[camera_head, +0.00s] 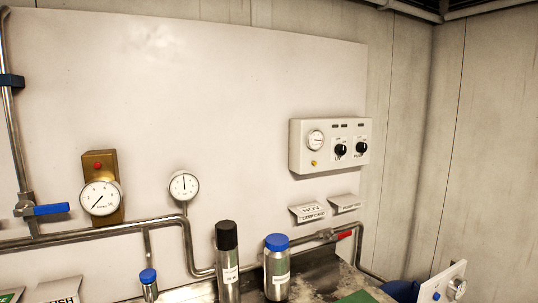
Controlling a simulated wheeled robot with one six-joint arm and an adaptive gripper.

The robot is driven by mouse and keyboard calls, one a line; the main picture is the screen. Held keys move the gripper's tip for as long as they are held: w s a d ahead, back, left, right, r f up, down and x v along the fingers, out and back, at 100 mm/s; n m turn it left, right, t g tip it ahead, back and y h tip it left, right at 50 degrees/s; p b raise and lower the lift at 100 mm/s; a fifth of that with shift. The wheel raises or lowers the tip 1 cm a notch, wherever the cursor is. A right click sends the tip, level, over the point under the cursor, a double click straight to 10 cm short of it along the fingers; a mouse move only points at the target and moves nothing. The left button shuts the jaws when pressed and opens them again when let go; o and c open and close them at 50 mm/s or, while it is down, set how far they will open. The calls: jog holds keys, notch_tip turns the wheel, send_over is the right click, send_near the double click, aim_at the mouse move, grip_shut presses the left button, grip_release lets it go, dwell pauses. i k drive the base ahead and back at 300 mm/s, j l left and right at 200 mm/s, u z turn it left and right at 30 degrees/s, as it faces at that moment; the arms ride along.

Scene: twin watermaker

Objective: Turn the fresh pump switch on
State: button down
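A pale control box (299,152) is fixed to the white wall panel right of centre. It carries a round gauge (316,139), a small yellow button (314,163), and two black rotary switches, a left one (340,150) and a right one (361,149). The labels above the switches are too small to read surely, so I cannot tell which is the fresh pump switch, nor their settings. A second white box (428,289) at the lower right has a knob (458,286) and a blue button (436,297). My gripper is not in view.
Steel pipes (110,232) run along the panel, with a blue valve handle (52,209) and a red one (345,235). A black-capped cylinder (228,270) and a blue-capped bottle (277,268) stand below. Two label plates (307,212) (345,203) jut out under the control box.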

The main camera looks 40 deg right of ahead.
aim_at(361, 147)
jog(key=z, duration=1.25)
jog(key=k+l, duration=0.25)
jog(key=k, duration=0.2)
jog(key=i+j, duration=0.25)
jog(key=i, duration=0.2)
